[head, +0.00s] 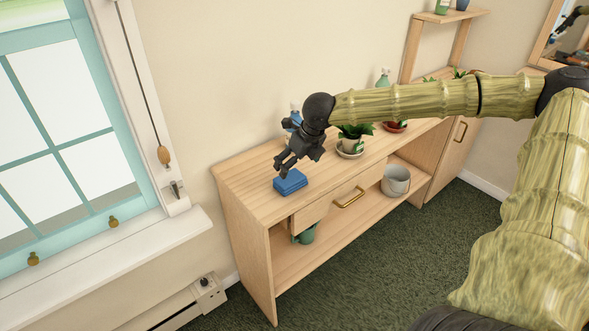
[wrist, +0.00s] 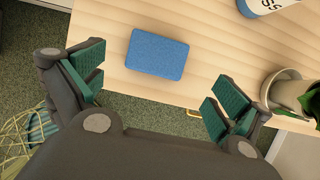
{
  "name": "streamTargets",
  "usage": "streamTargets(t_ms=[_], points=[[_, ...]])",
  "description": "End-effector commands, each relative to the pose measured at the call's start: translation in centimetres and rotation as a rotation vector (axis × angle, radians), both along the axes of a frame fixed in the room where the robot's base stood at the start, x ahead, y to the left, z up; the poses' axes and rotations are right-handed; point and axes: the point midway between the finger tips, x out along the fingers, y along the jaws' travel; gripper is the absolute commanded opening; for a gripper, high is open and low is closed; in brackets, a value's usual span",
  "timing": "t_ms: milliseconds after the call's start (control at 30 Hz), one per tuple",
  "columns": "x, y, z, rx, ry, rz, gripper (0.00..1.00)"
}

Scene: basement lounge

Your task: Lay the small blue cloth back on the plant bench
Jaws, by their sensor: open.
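The small blue cloth (head: 290,182) looks like a flat, folded block. It rests on top of the light wooden plant bench (head: 238,174), close to the front edge near its left end. My gripper (head: 282,169) is just above the cloth in the head view, pointing down. In the wrist view the cloth (wrist: 157,54) lies ahead of and between the spread green-padded fingers, and neither finger touches it. My gripper (wrist: 157,82) is open and empty. The bench's front edge runs just below the cloth there.
A blue-and-white bottle (head: 294,115) stands behind my gripper. A potted plant (head: 352,140) and another pot (head: 394,125) stand to the right on the bench. A grey bucket (head: 396,181) and a green pot (head: 305,235) are on the lower shelf. A drawer handle (head: 349,198) juts from the front.

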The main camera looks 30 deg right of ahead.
Motion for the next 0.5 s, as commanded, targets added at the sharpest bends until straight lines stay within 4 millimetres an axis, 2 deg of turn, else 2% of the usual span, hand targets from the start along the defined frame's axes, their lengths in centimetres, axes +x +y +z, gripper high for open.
streamTargets(t_ms=[200,500], points=[[-0.9,0.0,2.1,0.000,-0.001,-0.001,1.00],[-1.3,-0.1,3.0,0.000,0.000,0.000,1.00]])
